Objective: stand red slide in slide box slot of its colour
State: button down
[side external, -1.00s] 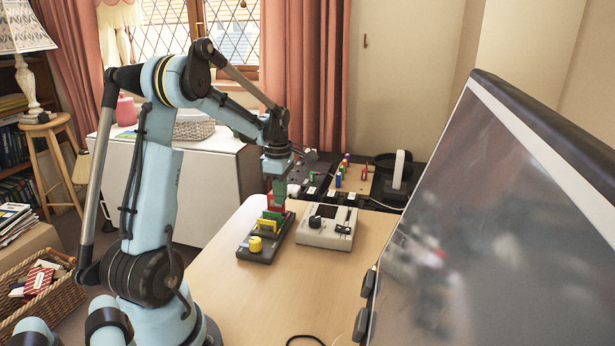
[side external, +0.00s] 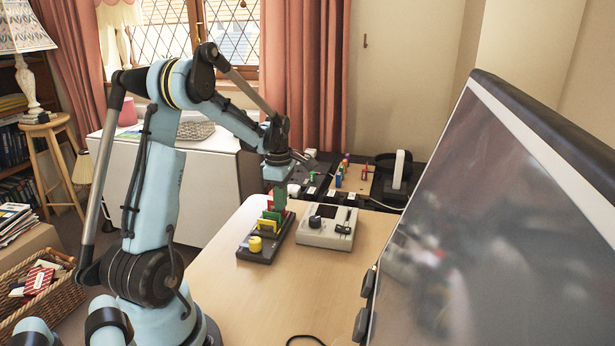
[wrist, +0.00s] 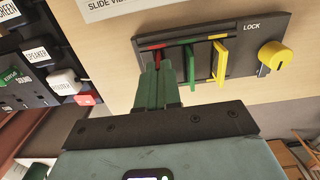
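The slide box (side external: 262,252) is a dark rack on the desk with a yellow knob at its near end. In the wrist view the box (wrist: 236,27) has red, green and yellow marked slots. A green slide (wrist: 191,64) and a yellow slide (wrist: 219,62) stand in their slots. The red slide (wrist: 157,57) is at the red-marked slot, mostly hidden by my gripper; I cannot see its lower edge. My gripper (wrist: 158,72) points down over the slot, its green fingers close together on either side of the red slide. In the side view my gripper (side external: 280,206) is low over the box's far end.
A grey device with a dial (side external: 327,228) stands right beside the box. Dark panels with labelled switches (wrist: 62,80) lie left in the wrist view. A large monitor (side external: 500,220) takes up the right of the side view. The front desk (side external: 290,290) is mostly clear.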

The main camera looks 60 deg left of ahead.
jog(key=shift+f, duration=0.55)
jog(key=c, duration=1.2)
grip_release()
jog(key=shift+c, duration=0.2)
jog(key=shift+o, duration=0.4)
jog(key=shift+o, duration=0.7)
jog(key=shift+r, duration=3.55)
